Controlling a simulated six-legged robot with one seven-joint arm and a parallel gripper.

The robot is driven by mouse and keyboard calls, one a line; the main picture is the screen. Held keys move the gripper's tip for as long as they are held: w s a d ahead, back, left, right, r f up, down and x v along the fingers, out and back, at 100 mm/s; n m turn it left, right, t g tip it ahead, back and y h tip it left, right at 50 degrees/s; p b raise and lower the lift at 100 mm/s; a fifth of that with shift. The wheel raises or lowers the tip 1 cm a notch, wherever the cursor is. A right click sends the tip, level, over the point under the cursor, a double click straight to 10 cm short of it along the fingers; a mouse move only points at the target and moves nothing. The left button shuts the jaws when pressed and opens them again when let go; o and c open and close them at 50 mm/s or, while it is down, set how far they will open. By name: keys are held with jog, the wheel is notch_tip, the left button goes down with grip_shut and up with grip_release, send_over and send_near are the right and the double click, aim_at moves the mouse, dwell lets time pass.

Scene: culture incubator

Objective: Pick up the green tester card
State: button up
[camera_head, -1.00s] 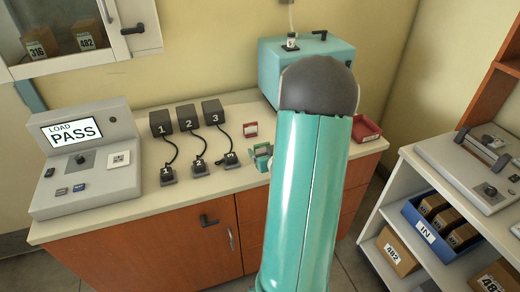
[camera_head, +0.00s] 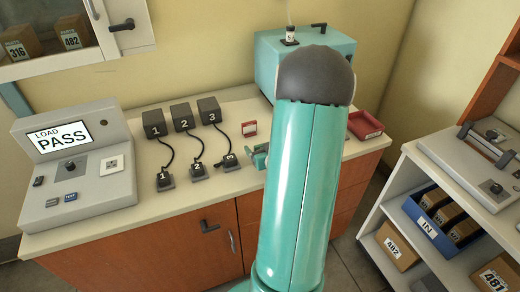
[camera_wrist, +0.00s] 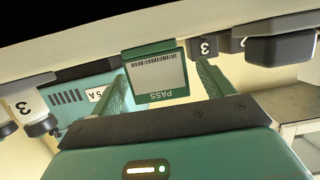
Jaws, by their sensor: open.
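The green tester card (camera_wrist: 157,90) shows in the wrist view, upside down, with a pale label, a barcode and the word PASS. My gripper (camera_wrist: 161,77) is open, with one green finger on each side of the card. Gaps show between the card and both fingers, so it is not clamped. In the head view my gripper (camera_head: 259,157) is small and partly hidden by my arm, over the counter's front part. I cannot clearly tell the green card apart from it there.
A red-framed card (camera_head: 249,128) stands behind my gripper on the counter (camera_head: 125,217). Numbered black testers (camera_head: 183,119) with corded plugs are to the left. A teal box (camera_head: 268,60) and a red tray (camera_head: 365,125) are behind and right. A shelf unit (camera_head: 395,205) stands at right.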

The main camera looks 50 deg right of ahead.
jog(key=shift+s+a+r, duration=0.1)
jog(key=shift+s+r, duration=0.05)
jog(key=shift+s, duration=0.1)
jog(key=shift+w, duration=0.1)
jog(key=shift+c, duration=0.9)
jog(key=c, duration=0.7)
jog(key=shift+c, duration=0.9)
jog(key=shift+r, duration=0.1)
